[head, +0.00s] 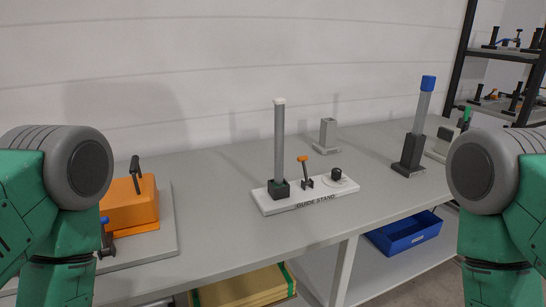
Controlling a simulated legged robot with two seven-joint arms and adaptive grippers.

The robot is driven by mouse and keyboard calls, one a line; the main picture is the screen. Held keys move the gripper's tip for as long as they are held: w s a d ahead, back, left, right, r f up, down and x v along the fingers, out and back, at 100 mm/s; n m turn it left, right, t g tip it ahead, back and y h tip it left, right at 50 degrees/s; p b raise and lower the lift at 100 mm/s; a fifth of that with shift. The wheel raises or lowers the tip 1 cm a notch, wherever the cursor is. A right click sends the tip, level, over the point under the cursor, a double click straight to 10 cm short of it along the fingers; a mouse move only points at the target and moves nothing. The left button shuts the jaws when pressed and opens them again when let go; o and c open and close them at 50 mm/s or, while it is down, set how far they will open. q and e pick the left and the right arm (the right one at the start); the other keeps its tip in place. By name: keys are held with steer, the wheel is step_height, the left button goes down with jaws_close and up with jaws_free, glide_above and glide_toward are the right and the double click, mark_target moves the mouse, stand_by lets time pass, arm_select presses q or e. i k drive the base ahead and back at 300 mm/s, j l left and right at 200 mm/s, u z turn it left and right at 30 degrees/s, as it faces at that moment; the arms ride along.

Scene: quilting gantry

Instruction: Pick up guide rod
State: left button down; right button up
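A tall grey guide rod (279,142) with a pale cap stands upright in a dark socket on the white guide stand (308,204), which is labelled "GUIDE STAND". An orange-handled lever (304,169) and a black knob (337,174) sit on the same stand, right of the rod. My green arms with grey joints show at the left and right edges of the head view. Neither gripper is in view, and nothing of mine touches the rod.
An orange block (130,207) with a black handle sits on a plate at the left. A blue-capped post (424,108) in a black base and a small grey block (328,134) stand on the grey table (230,238). A blue bin (404,235) is below.

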mark_target(279, 104)
steer(key=i+l, duration=0.15)
steer(key=l, duration=0.2)
steer(key=i+l+z, duration=0.15)
steer(key=l, duration=0.2)
steer(key=i+l, duration=0.1)
steer(key=l, duration=0.25)
steer(key=i+l+z, duration=0.1)
steer(key=l, duration=0.2)
steer(key=i, duration=0.05)
